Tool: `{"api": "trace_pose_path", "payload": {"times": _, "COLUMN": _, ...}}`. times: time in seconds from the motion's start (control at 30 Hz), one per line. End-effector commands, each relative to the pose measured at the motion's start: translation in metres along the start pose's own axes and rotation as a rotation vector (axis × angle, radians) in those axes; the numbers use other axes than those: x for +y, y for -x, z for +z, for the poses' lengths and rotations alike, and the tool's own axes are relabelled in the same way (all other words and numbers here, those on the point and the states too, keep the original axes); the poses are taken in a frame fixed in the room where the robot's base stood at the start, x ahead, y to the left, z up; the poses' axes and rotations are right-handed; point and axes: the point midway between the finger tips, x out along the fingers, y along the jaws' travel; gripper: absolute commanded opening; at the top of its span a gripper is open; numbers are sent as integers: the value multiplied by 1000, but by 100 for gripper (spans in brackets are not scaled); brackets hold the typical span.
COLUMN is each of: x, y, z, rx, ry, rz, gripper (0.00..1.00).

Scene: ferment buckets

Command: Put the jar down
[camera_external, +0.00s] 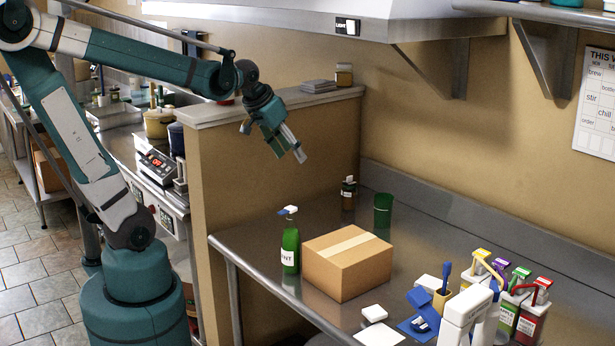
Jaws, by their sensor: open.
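My gripper (289,152) hangs in the air in front of the tan half-wall, above the left end of the steel table, pointing down and slightly right. It is open, and I see nothing held between its fingers. A small jar (344,75) with a pale upper part and a brownish lower part stands upright on the half-wall ledge, up and right of my gripper and apart from it. A small dark jar or bottle (349,194) with a pale label stands upright at the back of the table. I cannot tell which one the task names.
The steel table (230,243) holds a green spray bottle (290,250), a cardboard box (347,265), a green cup (383,210) and several labelled containers (505,310). Grey flat items (318,86) lie on the ledge (265,104). A range hood (300,20) overhangs above.

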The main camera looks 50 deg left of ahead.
Motion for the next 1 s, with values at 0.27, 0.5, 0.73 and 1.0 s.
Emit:
{"api": "trace_pose_path", "payload": {"times": 0.27, "x": 11, "y": 23, "z": 46, "rx": 24, "ry": 0, "rz": 5, "gripper": 48}}
{"api": "trace_pose_path", "payload": {"times": 0.5, "x": 18, "y": 36, "z": 85, "rx": 44, "ry": 2, "rz": 10, "gripper": 48}}
{"api": "trace_pose_path", "payload": {"times": 0.73, "x": 22, "y": 42, "z": 113, "rx": 58, "ry": 2, "rz": 14, "gripper": 48}}
{"api": "trace_pose_path", "payload": {"times": 1.0, "x": 24, "y": 44, "z": 123, "rx": 64, "ry": 3, "rz": 15, "gripper": 48}}
